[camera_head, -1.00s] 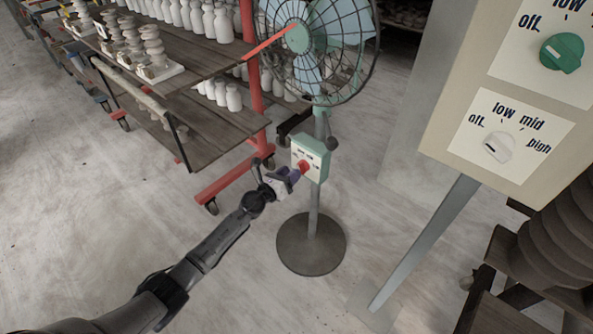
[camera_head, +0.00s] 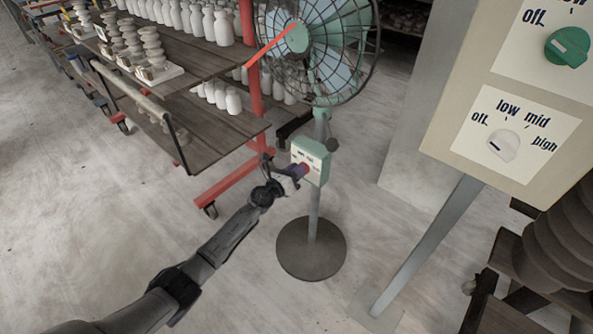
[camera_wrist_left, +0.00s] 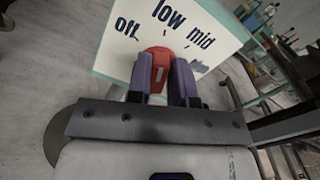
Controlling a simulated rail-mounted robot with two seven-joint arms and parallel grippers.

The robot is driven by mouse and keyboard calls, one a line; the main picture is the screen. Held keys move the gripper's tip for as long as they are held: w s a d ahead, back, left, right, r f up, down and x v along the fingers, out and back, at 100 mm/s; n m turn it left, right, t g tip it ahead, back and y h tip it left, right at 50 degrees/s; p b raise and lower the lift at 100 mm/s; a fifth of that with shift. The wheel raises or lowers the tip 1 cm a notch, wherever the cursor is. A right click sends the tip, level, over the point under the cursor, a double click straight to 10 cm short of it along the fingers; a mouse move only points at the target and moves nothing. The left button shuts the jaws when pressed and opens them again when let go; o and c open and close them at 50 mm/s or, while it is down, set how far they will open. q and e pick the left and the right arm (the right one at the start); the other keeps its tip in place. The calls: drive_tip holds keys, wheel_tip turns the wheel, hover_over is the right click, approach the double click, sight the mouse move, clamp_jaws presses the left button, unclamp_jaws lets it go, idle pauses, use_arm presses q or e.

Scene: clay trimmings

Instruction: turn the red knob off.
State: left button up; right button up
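The red knob (camera_head: 304,169) is on the front of a pale green control box (camera_head: 317,149) on the fan's stand. In the left wrist view the red knob (camera_wrist_left: 157,59) sits on a white face marked off, low and mid, and its white line is near upright. I cannot tell its exact setting. My left gripper (camera_head: 297,173) is at the knob. In the wrist view its purple fingers (camera_wrist_left: 162,80) stand on both sides of the knob's grip and appear closed on it, hiding the knob's lower part. My right gripper is not in view.
The fan (camera_head: 311,40) stands on a round dark base (camera_head: 311,249). A wooden rack with a red frame (camera_head: 229,184) holds white bottles at the left. A large panel (camera_head: 470,131) with a green knob (camera_head: 567,46) and a white knob (camera_head: 502,146) stands at the right.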

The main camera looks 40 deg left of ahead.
use_arm(q)
clamp_jaws()
drive_tip(key=shift+n, duration=0.4)
drive_tip(key=shift+a+f+n+p, duration=0.1)
drive_tip(key=shift+n+p, duration=0.25)
drive_tip(key=shift+n, duration=1)
drive_tip(key=shift+a+f+n+p, duration=0.15)
drive_tip(key=shift+n+p, duration=0.25)
drive_tip(key=shift+n, duration=0.9)
drive_tip(key=shift+a+f+n+p, duration=0.1)
drive_tip(key=shift+n+p, duration=0.25)
drive_tip(key=shift+n, duration=1)
drive_tip(key=shift+o, duration=2.3)
unclamp_jaws()
